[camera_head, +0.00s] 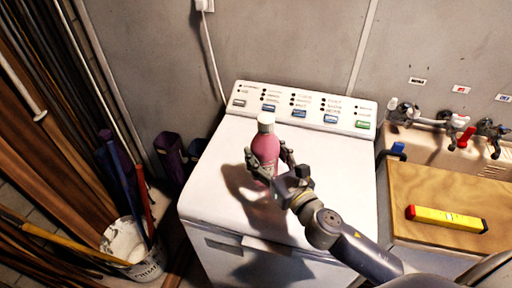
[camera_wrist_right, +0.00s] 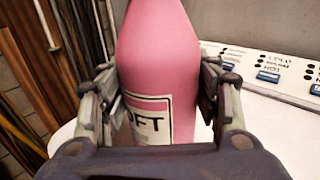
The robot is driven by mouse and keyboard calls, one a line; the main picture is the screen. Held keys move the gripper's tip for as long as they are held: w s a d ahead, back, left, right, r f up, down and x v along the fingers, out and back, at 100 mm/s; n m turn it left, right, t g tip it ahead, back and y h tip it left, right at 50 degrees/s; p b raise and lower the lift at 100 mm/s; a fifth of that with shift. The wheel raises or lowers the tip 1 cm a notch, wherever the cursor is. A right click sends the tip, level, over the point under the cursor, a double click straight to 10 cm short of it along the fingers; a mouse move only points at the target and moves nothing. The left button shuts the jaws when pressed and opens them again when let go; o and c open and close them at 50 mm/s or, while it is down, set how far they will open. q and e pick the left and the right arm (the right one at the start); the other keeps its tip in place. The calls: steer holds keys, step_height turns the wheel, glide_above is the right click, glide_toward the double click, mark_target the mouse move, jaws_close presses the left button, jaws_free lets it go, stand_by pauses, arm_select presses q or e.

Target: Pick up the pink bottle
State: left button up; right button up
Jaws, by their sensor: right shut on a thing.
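The pink bottle (camera_head: 266,148) has a white cap and stands upright over the top of the white washing machine (camera_head: 214,190). My right gripper (camera_head: 268,168) is shut on the bottle, with a finger on either side of its body. In the right wrist view the bottle (camera_wrist_right: 158,60) fills the middle, with a label reading "OFT" between the fingers. The bottle's base is hidden by the gripper, so I cannot tell whether it touches the machine. My left gripper is not in view.
The machine's control panel (camera_head: 300,107) rises behind the bottle. To the right, a wooden board (camera_head: 440,192) holds a yellow level (camera_head: 446,219), below several taps. A white bucket (camera_head: 128,245) with long tools stands on the floor at left. The machine top around the bottle is clear.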

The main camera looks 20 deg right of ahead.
mark_target(272, 162)
steer(key=s, duration=0.2)
steer(key=s+d+b, duration=0.1)
steer(key=s, duration=0.2)
steer(key=s+b, duration=0.1)
steer(key=s, duration=0.2)
steer(key=shift+s+d+r, duration=0.2)
steer(key=shift+d+r, duration=0.05)
steer(key=shift+r, duration=0.05)
steer(key=shift+s+d+r+b, duration=0.15)
steer(key=shift+s+b, duration=0.1)
steer(key=shift+s, duration=0.2)
steer(key=shift+s+r+b, duration=0.15)
steer(key=shift+s+b, duration=0.05)
steer(key=shift+s, duration=0.2)
